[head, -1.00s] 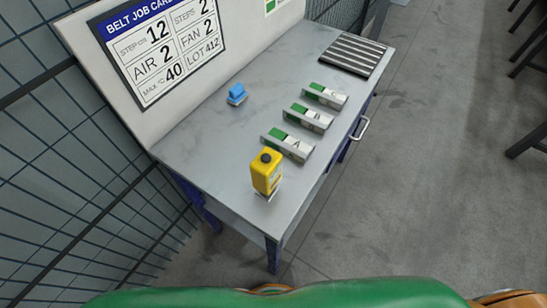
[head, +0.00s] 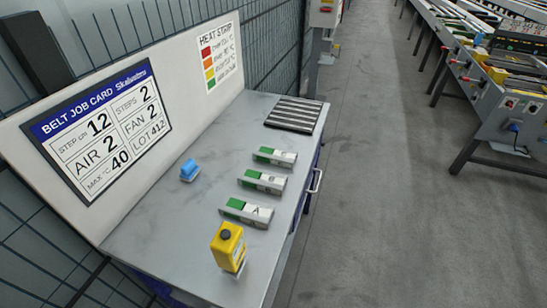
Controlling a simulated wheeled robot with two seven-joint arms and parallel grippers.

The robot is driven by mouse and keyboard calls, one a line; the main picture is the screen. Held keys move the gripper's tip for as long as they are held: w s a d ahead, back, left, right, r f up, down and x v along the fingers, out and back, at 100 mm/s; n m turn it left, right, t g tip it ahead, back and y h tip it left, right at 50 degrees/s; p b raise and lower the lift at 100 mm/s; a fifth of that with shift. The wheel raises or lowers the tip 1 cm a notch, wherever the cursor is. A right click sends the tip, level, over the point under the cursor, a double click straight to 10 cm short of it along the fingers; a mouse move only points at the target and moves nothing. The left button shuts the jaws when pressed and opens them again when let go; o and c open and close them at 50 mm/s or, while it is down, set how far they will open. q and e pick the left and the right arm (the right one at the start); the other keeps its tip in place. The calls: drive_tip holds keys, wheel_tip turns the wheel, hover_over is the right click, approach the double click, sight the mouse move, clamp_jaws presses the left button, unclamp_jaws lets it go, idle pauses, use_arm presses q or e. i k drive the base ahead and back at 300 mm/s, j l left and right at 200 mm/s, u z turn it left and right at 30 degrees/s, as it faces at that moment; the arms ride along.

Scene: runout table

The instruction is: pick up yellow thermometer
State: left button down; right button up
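The yellow thermometer (head: 228,247) is a boxy yellow thing with a dark round knob on top. It stands upright at the near end of the grey runout table (head: 150,232), on a small pale base, close to the right edge. Neither of my grippers shows in the head view, and nothing touches the thermometer.
Several green-and-grey blocks (head: 247,212) lie in a row behind the thermometer. A blue object (head: 189,170) sits left of them, and a ribbed dark mat (head: 294,114) lies at the far end. A job card board (head: 102,127) backs the table.

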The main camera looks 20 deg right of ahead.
sight(228, 254)
drive_tip(key=k+j+z, duration=0.15)
drive_tip(key=z, duration=0.25)
drive_tip(key=k+j+z, duration=0.1)
drive_tip(key=k+z, duration=0.35)
drive_tip(key=z, duration=0.3)
